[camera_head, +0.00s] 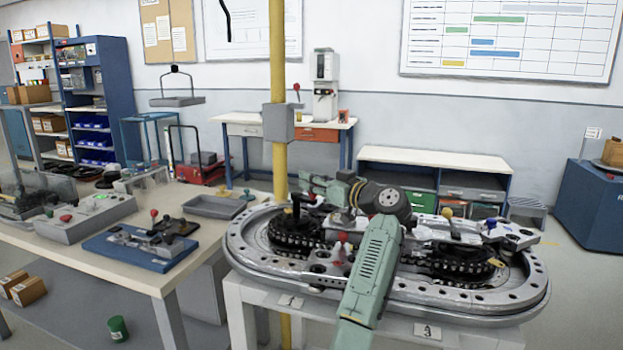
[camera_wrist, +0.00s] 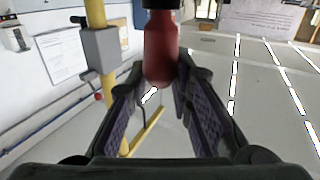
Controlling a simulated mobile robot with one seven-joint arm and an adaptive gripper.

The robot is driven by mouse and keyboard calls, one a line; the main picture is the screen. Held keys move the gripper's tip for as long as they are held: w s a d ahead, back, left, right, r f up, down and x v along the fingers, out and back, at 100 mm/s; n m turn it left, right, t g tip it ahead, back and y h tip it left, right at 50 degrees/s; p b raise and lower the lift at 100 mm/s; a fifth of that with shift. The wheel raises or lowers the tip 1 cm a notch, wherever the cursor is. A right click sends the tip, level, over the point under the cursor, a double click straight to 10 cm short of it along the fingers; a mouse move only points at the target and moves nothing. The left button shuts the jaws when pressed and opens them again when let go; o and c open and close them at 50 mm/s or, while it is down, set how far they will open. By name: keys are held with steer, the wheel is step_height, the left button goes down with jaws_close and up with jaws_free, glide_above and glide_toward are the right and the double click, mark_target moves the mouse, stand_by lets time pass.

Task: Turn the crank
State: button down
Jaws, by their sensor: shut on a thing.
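A red handle (camera_wrist: 161,50) with a dark upper end stands between the two fingers of my gripper (camera_wrist: 160,82) in the wrist view. The fingers are shut on its lower part from both sides. I take it for the crank's grip; the rest of the crank cannot be made out. In the head view, my gripper (camera_head: 303,186) is above the left part of the oval ring track (camera_head: 500,305), beside the yellow post.
A yellow post (camera_head: 278,150) with a grey box (camera_head: 278,122) stands close behind my gripper; the post also shows in the wrist view (camera_wrist: 97,25). Red-knobbed parts (camera_head: 342,238) and chain loops (camera_head: 450,268) sit on the track. A workbench (camera_head: 150,275) with devices is at left.

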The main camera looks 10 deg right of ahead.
steer(key=shift+d+r, duration=0.25)
steer(key=shift+d, duration=0.05)
steer(key=c, duration=1.8)
jaws_free()
steer(key=shift+d+f, duration=0.1)
steer(key=shift+f, duration=0.05)
steer(key=o, duration=0.4)
steer(key=shift+w+f, duration=0.15)
steer(key=shift+f, duration=0.3)
steer(key=shift+r+v, duration=0.2)
steer(key=shift+v, duration=1.15)
steer(key=shift+r+v, duration=0.15)
steer(key=shift+v, duration=1.2)
steer(key=shift+r+v, duration=0.2)
steer(key=shift+v, duration=1.15)
steer(key=shift+c, duration=0.3)
